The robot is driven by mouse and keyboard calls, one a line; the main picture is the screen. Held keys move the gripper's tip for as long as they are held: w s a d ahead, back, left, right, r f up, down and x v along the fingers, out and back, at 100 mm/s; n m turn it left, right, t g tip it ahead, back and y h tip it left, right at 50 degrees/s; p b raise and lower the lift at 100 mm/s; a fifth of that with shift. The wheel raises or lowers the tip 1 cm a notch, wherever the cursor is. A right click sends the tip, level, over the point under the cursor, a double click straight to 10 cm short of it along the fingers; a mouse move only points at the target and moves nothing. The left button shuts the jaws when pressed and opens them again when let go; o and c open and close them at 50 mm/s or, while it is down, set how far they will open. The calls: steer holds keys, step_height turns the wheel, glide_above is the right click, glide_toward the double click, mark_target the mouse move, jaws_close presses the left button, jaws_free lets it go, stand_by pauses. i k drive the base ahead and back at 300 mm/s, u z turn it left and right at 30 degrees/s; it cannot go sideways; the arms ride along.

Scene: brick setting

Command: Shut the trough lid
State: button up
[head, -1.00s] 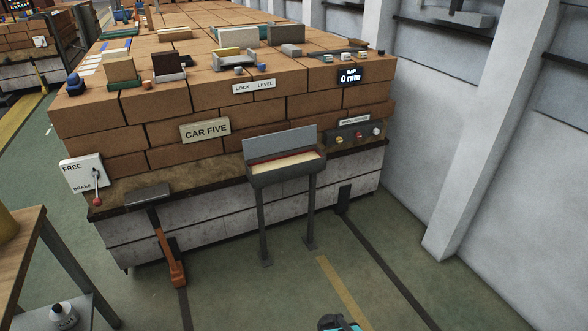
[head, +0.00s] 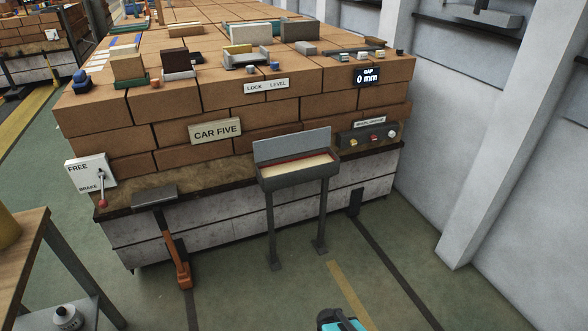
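The trough (head: 300,182) is a shallow grey box on two thin legs, in front of the brick-covered car. Its lid (head: 292,147) is a flat grey panel that stands up, tilted back, along the rear edge, so the trough is open. A pale filling with a red strip along the back shows inside. My gripper is not clearly in view; only a teal and black part, perhaps mine, shows at the bottom edge.
The brick-covered car (head: 270,107) fills the middle behind the trough. A brake lever panel (head: 88,172) is on its left, with an orange-handled tool (head: 178,262) leaning below. A wooden table (head: 30,225) stands at the left. The floor before the trough is clear.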

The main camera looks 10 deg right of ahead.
mark_target(284, 145)
steer(key=i, duration=0.7)
steer(key=z, duration=0.5)
steer(key=k, duration=1.4)
steer(key=z, duration=0.15)
steer(key=i, duration=0.45)
steer(key=u, duration=0.55)
steer(key=i, duration=0.65)
steer(key=u, duration=0.1)
